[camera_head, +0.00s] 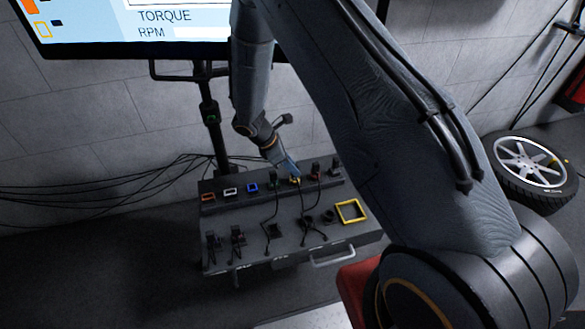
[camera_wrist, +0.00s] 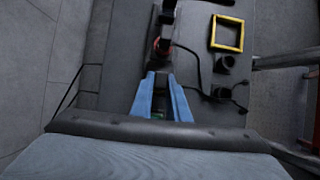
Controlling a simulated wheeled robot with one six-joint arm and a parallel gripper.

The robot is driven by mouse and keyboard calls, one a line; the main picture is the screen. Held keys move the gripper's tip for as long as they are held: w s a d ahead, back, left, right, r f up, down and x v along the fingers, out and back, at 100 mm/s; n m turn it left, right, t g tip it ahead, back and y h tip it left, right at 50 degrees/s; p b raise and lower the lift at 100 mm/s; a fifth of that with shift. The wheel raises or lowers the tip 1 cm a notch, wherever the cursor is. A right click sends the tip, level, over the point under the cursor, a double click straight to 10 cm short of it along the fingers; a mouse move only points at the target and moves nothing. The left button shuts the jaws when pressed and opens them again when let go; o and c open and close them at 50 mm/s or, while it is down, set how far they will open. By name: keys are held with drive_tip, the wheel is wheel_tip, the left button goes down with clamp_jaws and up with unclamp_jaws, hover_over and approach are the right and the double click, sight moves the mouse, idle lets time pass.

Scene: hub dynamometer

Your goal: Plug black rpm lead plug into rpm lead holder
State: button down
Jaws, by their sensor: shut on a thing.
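My gripper (camera_head: 293,174) points down at the back row of coloured holders on the dark bench, at the yellow-rimmed holder (camera_head: 296,181). In the wrist view its two blue fingers (camera_wrist: 161,80) are close together on a small dark thing between them, which looks like the black rpm lead plug. The plug is mostly hidden by the fingers, and I cannot tell if it is seated in the holder. A red-rimmed holder (camera_wrist: 162,46) with a black plug in it is just beyond the fingertips. No label marks the rpm lead holder.
The row also has orange (camera_head: 208,197), white (camera_head: 230,191) and blue (camera_head: 252,187) holders, which look empty. Several black plugs with leads (camera_head: 238,238) stand on the bench front. A yellow square frame (camera_head: 361,211) lies at the right. A screen stand (camera_head: 212,125) rises behind.

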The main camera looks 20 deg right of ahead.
drive_tip(key=shift+r+p, duration=1)
drive_tip(key=shift+r, duration=0.65)
drive_tip(key=s+p, duration=0.2)
drive_tip(key=s, duration=0.5)
drive_tip(key=shift+s+p, duration=0.3)
drive_tip(key=shift+s, duration=0.1)
idle(0.5)
drive_tip(key=d, duration=0.7)
drive_tip(key=shift+d, duration=0.3)
idle(0.6)
drive_tip(key=s+b, duration=0.1)
drive_tip(key=s, duration=0.6)
drive_tip(key=shift+s, duration=0.35)
idle(0.8)
drive_tip(key=shift+f+b, duration=0.15)
drive_tip(key=shift+b, duration=0.15)
